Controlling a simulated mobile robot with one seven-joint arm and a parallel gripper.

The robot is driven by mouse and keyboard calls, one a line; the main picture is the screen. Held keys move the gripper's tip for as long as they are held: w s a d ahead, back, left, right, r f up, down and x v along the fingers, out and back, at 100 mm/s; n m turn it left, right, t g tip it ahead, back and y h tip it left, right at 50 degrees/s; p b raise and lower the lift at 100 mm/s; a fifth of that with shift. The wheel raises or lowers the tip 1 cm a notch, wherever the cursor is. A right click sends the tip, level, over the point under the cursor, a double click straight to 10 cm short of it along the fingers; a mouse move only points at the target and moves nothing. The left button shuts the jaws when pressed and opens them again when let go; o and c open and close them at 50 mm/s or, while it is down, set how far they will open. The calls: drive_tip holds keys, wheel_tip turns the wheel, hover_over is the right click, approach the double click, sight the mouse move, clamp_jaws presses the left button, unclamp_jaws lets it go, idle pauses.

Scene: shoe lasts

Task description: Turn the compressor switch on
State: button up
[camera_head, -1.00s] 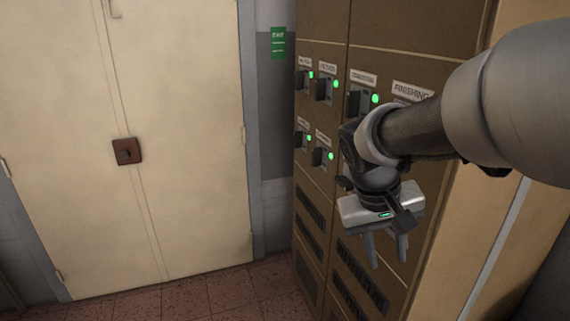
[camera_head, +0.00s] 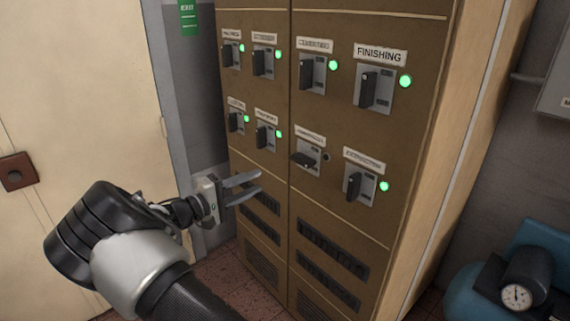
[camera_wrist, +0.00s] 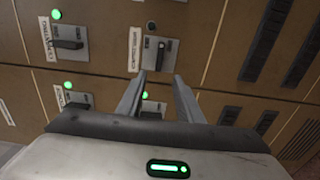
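The compressor switch (camera_head: 309,152) is on the brown cabinet's lower row, right of the door seam. Its black lever (camera_head: 303,160) lies sideways, unlike the upright levers around it, and its lamp (camera_head: 326,157) is dark. In the wrist view the compressor switch (camera_wrist: 160,52) appears turned on its side, just beyond my fingertips. My gripper (camera_head: 259,181) is open and empty, left of and below the switch in the head view, pointing toward the cabinet. The wrist view also shows the gripper (camera_wrist: 160,77) with its fingers apart and no visible contact with the lever.
Other switches surround it, with green lamps lit: finishing (camera_head: 376,88), cementing (camera_head: 312,73), extraction (camera_head: 358,185) and transport (camera_head: 266,132). Vent slots (camera_head: 333,250) lie below. A blue tank with a gauge (camera_head: 516,296) stands at lower right. Cream doors (camera_head: 75,110) are at left.

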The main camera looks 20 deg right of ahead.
sight(299, 162)
drive_tip(key=p+x, duration=0.1)
drive_tip(key=x, duration=1.6)
drive_tip(key=shift+d+p, duration=0.2)
drive_tip(key=shift+p, duration=0.2)
drive_tip(key=shift+c, duration=0.5)
clamp_jaws()
